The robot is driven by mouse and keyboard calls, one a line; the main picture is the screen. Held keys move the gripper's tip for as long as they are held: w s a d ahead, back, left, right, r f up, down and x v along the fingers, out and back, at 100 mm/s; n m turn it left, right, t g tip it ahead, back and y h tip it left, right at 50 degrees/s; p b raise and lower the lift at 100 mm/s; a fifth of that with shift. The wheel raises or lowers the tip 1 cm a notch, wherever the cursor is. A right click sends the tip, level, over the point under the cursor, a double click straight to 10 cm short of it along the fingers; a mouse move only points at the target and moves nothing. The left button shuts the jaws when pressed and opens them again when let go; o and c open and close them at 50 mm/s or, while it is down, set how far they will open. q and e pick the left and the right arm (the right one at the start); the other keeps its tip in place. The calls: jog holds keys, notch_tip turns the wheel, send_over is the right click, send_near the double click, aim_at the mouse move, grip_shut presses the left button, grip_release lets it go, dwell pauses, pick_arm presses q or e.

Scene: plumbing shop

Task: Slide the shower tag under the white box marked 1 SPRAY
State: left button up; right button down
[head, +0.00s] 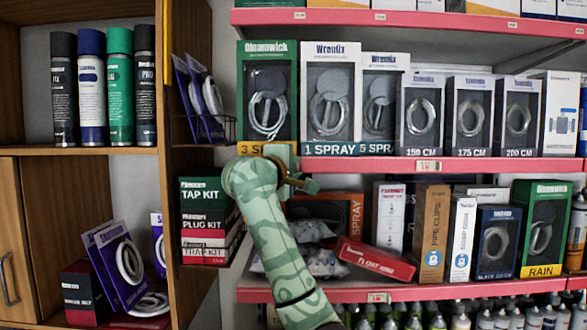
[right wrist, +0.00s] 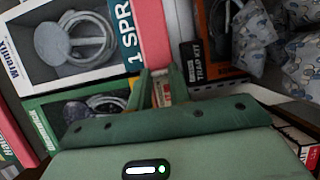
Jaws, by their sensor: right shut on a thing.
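The white box marked 1 SPRAY (head: 331,95) stands on the middle shelf, between the green 3 SPRAY box (head: 267,92) and the white 5 SPRAY box (head: 379,100). It also shows tilted in the right wrist view (right wrist: 84,38). My right gripper (head: 303,184) is at the pink shelf rail, below and left of the 1 SPRAY box. In the right wrist view its green fingers (right wrist: 158,88) are shut on a small pale and orange piece, which I take as the shower tag (right wrist: 163,90). Most of the tag is hidden by the fingers. My left gripper is not in view.
The pink rail (head: 375,163) runs along the middle shelf and carries another tag (head: 428,166) further right. Below are bagged parts (head: 310,262), a tilted red box (head: 376,260) and upright boxes. A wooden cabinet (head: 186,130) with TAP KIT boxes (head: 205,203) stands left.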

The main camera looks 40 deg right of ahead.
aim_at(346, 166)
jog(key=s+d+b, duration=0.1)
jog(key=d+b, duration=0.1)
jog(key=s+d+b, duration=0.1)
jog(key=s+b, duration=0.1)
jog(key=shift+s+d+f, duration=0.1)
jog(key=shift+d+f, duration=0.25)
jog(key=shift+f, duration=0.05)
jog(key=s+d+b, duration=0.1)
jog(key=d, duration=0.1)
jog(key=s+d+b, duration=0.1)
jog(key=s+d, duration=0.1)
jog(key=shift+s+d+r+b, duration=0.1)
jog(key=shift+s+r+b, duration=0.1)
jog(key=shift+b, duration=0.1)
jog(key=shift+s+d, duration=0.2)
jog(key=shift+r, duration=0.15)
jog(key=c, duration=1.3)
grip_release()
